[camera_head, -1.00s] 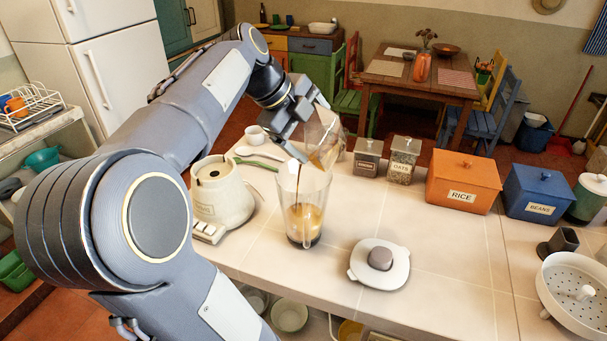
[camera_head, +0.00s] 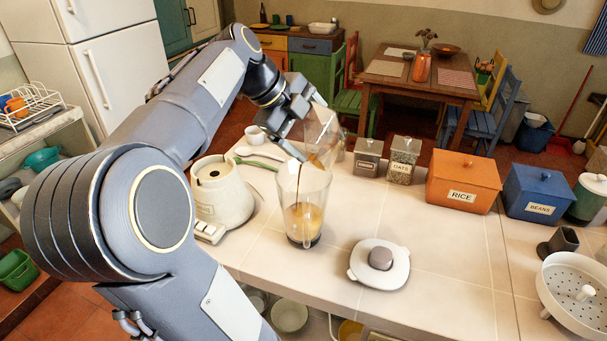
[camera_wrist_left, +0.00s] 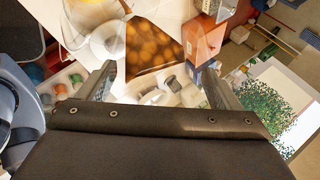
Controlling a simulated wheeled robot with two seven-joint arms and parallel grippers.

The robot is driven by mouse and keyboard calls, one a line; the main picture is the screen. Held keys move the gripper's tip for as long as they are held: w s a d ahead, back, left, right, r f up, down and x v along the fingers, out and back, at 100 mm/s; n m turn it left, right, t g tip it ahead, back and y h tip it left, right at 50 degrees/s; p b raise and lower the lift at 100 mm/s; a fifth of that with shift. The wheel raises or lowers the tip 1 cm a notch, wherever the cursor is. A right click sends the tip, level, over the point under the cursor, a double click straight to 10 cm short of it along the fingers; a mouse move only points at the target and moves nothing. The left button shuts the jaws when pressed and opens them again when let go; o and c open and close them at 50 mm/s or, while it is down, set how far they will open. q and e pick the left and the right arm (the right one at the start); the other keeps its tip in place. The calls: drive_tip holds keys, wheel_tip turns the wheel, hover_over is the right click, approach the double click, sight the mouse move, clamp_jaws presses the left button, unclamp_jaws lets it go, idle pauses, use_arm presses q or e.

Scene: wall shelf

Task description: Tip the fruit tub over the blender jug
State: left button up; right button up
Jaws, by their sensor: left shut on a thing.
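My left gripper (camera_head: 292,122) is shut on the clear fruit tub (camera_head: 324,128) and holds it tilted above the blender jug. In the left wrist view the tub (camera_wrist_left: 153,45) sits between the fingers, with orange-brown contents inside. The clear blender jug (camera_head: 316,190) stands upright on the counter below the tub's lower edge. A thin dark stream runs down into its mouth. Yellow-brown contents lie in the jug's lower part. My right gripper is in neither view.
The cream blender base (camera_head: 222,192) stands left of the jug. A white lid with a grey knob (camera_head: 380,262) lies to the right on the counter (camera_head: 430,240). Small canisters (camera_head: 403,160), an orange rice box (camera_head: 463,183) and a blue beans box (camera_head: 540,194) line the back.

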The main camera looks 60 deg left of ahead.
use_arm(q)
drive_tip(key=shift+s+a+r+n+t+h+b, duration=0.15)
drive_tip(key=shift+a+t+h, duration=0.1)
drive_tip(key=shift+a+h, duration=0.15)
drive_tip(key=shift+s+a+f+n+t+h+b, duration=0.1)
drive_tip(key=shift+a+n+t+h, duration=0.1)
drive_tip(key=shift+a+h, duration=0.2)
drive_tip(key=shift+s+a+r+n+t+h+b, duration=0.15)
drive_tip(key=shift+a+t+h, duration=0.1)
drive_tip(key=shift+a+h, duration=0.15)
idle(3.2)
drive_tip(key=shift+s+a+f+n+t+h+b, duration=0.15)
drive_tip(key=shift+s+a+n+t+h, duration=0.1)
drive_tip(key=shift+a+h, duration=0.3)
drive_tip(key=shift+s+a+f+n+t+h+b, duration=0.15)
drive_tip(key=shift+a+n+t+h, duration=0.1)
drive_tip(key=shift+a+h, duration=0.3)
idle(2.5)
